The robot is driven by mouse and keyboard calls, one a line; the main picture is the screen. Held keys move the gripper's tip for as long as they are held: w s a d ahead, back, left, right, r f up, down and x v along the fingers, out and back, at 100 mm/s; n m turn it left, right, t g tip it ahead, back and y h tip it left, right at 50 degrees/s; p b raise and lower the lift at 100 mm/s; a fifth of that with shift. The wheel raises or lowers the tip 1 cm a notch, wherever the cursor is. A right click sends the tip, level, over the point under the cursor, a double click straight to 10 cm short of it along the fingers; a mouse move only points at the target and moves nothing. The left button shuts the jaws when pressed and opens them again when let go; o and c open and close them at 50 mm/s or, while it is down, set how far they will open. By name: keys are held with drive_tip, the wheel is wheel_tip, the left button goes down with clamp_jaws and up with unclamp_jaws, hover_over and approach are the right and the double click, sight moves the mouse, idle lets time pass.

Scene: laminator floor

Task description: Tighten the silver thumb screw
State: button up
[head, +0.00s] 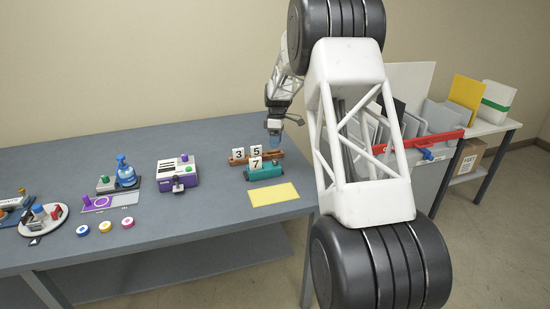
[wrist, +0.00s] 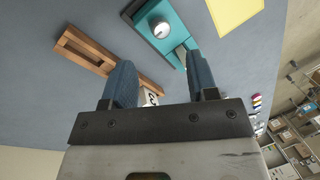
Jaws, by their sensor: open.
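The silver thumb screw (wrist: 160,29) shows as a round knob on the teal block in the wrist view. The teal block (head: 266,173) sits on the grey table in the head view, where I cannot make out the screw. My gripper (head: 274,138) is above the table behind the block. In the wrist view its two blue fingers (wrist: 160,64) are apart, with nothing clamped between them. The screw lies beyond the fingertips, apart from them.
A brown wooden rack (wrist: 88,47) is beside the teal block. White number cards (head: 238,154) stand around the rack and block. A yellow sheet (head: 273,194) lies in front. A purple device (head: 178,172) stands left. Bare table (head: 225,215) lies between them.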

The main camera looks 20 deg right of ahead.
sight(275, 160)
drive_tip(key=shift+x, duration=3.5)
drive_tip(key=c, duration=0.9)
